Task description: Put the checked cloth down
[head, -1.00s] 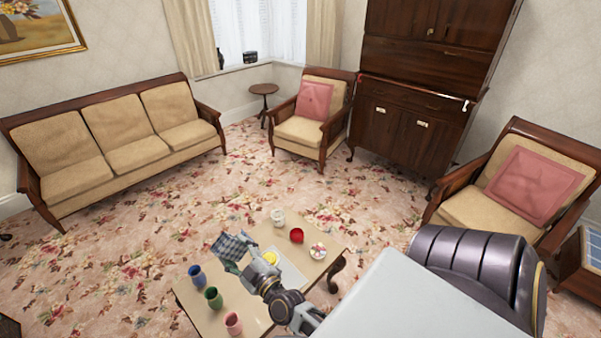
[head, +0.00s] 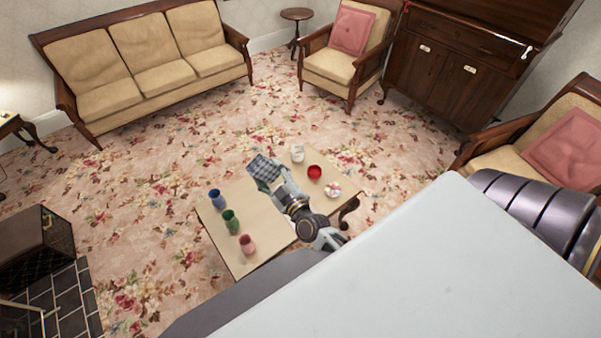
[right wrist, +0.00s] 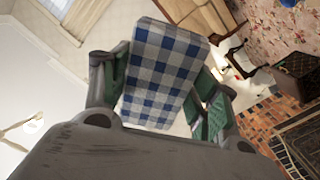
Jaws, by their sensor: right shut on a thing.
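The blue-and-white checked cloth (head: 264,168) is a small folded piece near the far edge of the low table (head: 247,200). My right gripper (head: 276,182) is shut on it. In the right wrist view the cloth (right wrist: 162,75) sits between the two green-padded fingers (right wrist: 163,90). It looks held up off the table, but its exact height is hard to tell. My right arm covers the middle of the tabletop. My left gripper is not in view.
On the table's left part stand a blue cup (head: 217,198), a green cup (head: 231,221) and a pink cup (head: 247,244). To the right are a white jar (head: 297,153), a red cup (head: 314,172) and a small bowl (head: 333,190). Bare tabletop shows beside the cups.

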